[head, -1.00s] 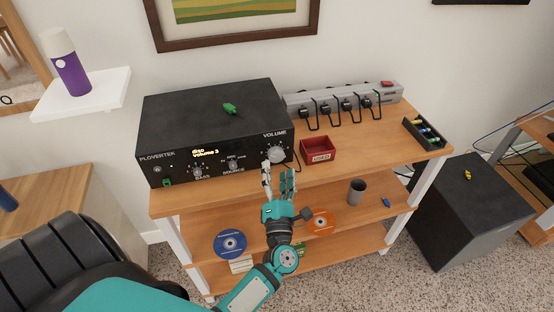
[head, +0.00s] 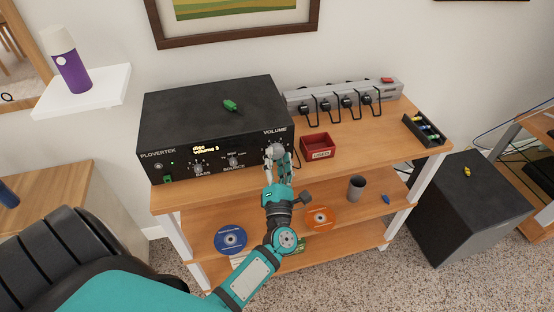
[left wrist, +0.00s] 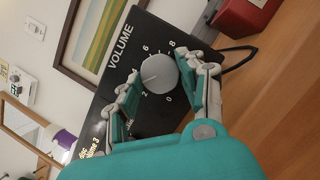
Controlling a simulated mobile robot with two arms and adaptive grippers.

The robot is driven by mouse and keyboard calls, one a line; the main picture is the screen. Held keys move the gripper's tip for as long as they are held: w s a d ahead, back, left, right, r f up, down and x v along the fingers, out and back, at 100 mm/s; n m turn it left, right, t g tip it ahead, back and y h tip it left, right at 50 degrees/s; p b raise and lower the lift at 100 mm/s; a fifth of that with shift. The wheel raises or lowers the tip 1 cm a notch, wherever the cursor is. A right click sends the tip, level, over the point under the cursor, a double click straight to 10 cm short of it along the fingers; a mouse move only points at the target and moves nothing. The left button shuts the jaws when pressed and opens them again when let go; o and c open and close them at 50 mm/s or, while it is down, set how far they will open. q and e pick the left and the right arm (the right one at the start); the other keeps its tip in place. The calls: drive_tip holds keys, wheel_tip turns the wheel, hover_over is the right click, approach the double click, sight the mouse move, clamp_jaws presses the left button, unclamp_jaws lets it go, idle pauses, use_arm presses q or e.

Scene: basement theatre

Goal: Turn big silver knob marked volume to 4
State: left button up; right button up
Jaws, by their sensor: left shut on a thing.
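The big silver volume knob (head: 277,149) is at the right end of the black amplifier's (head: 215,115) front panel, partly hidden by my fingers. My left gripper (head: 278,157) is at the panel, shut on the knob. In the left wrist view the knob (left wrist: 160,73) sits between the two fingers. Its white pointer line lies between the 2 and 6 marks; the 4 is hard to make out near a finger. The amplifier's lit display (head: 205,150) reads "disc volume 3". My right gripper is not in view.
Smaller bass (head: 197,168) and source (head: 233,161) knobs are to the left. A red box (head: 318,147) stands just right of the amplifier, with a power strip (head: 345,98) behind. A lower shelf holds discs and a grey cup (head: 356,188).

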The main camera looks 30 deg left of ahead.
use_arm(q)
drive_tip(key=shift+r+m+p, duration=0.15)
drive_tip(key=shift+m+p, duration=0.15)
drive_tip(key=shift+p, duration=0.15)
drive_tip(key=m+p, duration=0.1)
drive_tip(key=m+h+p, duration=0.1)
drive_tip(key=m+p, duration=0.1)
drive_tip(key=m+h+p, duration=0.1)
drive_tip(key=p, duration=0.1)
drive_tip(key=shift+s+r+m, duration=0.1)
drive_tip(key=shift+r+m, duration=0.15)
drive_tip(key=shift+m, duration=0.15)
drive_tip(key=shift+f+m+p, duration=0.2)
drive_tip(key=shift+m+p, duration=0.2)
drive_tip(key=shift+p, duration=0.1)
drive_tip(key=shift+f, duration=0.1)
drive_tip(key=o, duration=1.2)
drive_tip(key=shift+c, duration=0.2)
drive_tip(key=shift+s, duration=0.15)
drive_tip(key=v, duration=1.1)
drive_tip(key=shift+s+d, duration=0.2)
drive_tip(key=shift+s, duration=0.1)
